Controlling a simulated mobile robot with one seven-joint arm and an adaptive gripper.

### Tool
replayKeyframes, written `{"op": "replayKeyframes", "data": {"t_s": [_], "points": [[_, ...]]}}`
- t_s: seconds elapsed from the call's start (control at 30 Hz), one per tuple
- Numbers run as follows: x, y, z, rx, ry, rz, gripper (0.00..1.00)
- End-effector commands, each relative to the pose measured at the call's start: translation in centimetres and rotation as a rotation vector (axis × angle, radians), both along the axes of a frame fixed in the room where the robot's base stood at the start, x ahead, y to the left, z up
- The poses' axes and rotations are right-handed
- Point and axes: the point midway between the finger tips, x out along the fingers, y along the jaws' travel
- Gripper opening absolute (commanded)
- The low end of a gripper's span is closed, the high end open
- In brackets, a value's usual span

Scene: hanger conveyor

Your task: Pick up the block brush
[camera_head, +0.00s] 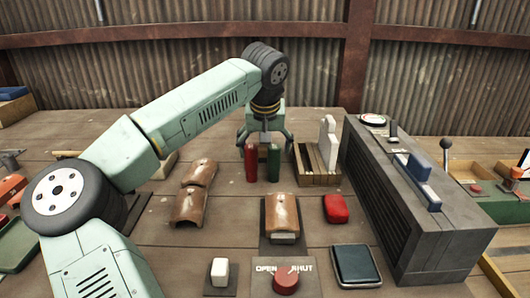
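I cannot make out for certain which thing is the block brush; none shows clear bristles. My gripper (265,143) is at the back middle of the bench, pointing down, with its fingers spread wide. A red cylinder (251,163) and a green cylinder (273,163) stand upright just in front of it, and I see nothing held. A slatted wooden rack (318,178) with a white upright piece (328,140) is to the right of the gripper. A pale block-like thing (165,166) behind my arm is partly hidden.
A long grey machine (420,225) with a blue part (415,180) on top bounds the right. Curved brown tiles (188,206), a red object (336,208), a dark tray (356,265) and a red knob (286,280) occupy the front. Bare bench shows between them.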

Motion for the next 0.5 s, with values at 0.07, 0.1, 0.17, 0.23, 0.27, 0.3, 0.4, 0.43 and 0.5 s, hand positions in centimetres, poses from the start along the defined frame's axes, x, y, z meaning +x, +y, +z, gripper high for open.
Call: {"op": "replayKeyframes", "data": {"t_s": [0.07, 0.1, 0.17, 0.23, 0.27, 0.3, 0.4, 0.43, 0.5], "points": [[-0.01, 0.0, 0.02, 0.0, 0.0, 0.0, 0.8], [-0.01, 0.01, 0.02, 0.0, 0.0, 0.0, 0.78], [-0.01, 0.01, 0.03, 0.0, 0.0, 0.0, 0.74], [-0.01, 0.01, 0.03, 0.0, 0.0, 0.0, 0.69], [-0.01, 0.01, 0.04, 0.0, 0.0, 0.0, 0.67], [-0.01, 0.01, 0.04, 0.0, 0.0, 0.0, 0.64], [-0.01, 0.01, 0.05, 0.0, 0.0, 0.0, 0.58], [-0.01, 0.01, 0.05, 0.0, 0.0, 0.0, 0.56], [-0.01, 0.01, 0.05, 0.0, 0.0, 0.0, 0.51]]}}
